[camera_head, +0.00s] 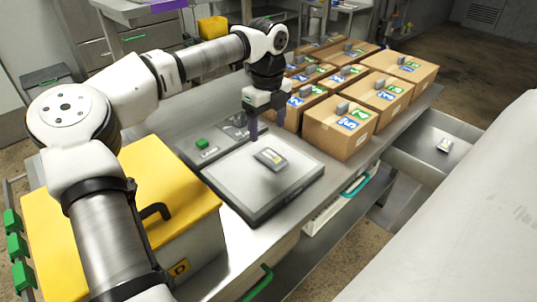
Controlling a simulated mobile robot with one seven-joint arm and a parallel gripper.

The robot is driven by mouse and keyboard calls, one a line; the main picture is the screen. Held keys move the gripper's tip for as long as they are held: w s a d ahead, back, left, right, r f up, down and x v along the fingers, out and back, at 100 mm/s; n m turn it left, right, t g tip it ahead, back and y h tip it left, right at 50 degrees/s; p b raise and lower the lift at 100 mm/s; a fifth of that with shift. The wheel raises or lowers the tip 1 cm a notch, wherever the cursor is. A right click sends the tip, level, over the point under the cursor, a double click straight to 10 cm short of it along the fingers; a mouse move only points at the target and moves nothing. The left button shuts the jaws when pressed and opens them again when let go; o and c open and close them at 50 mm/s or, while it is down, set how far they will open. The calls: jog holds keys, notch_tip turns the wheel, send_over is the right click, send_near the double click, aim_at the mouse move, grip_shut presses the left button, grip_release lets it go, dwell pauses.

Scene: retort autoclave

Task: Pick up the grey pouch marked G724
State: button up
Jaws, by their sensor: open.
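A small grey pouch (271,158) with a pale label lies flat on a square scale plate (237,185) on the steel bench. The label is too small to read, so I cannot tell whether it says G724. My gripper (265,128) hangs fingers-down above the back edge of the plate, near the pouch and slightly behind it. Its fingers are apart with nothing seen between them. I cannot tell its exact height above the plate.
Several cardboard boxes (336,131) with grey pouches on top stand right of and behind the gripper. A yellow-lidded bin (65,210) stands at the left front. A green button (202,143) sits behind the plate. A lower steel shelf (413,150) at right holds a small pale item.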

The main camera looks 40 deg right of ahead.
aim_at(270, 155)
notch_tip(270, 155, down, 4)
jog(key=shift+r, duration=0.15)
jog(key=f+p, duration=0.2)
jog(key=f, duration=0.2)
jog(key=shift+s+d+f+p, duration=0.15)
jog(key=shift+d+f+p, duration=0.15)
jog(key=shift+d+p, duration=0.1)
jog(key=shift+a+f, duration=0.1)
jog(key=shift+f, duration=0.4)
jog(key=c, duration=1.1)
jog(key=shift+c, duration=0.3)
jog(key=shift+r, duration=0.15)
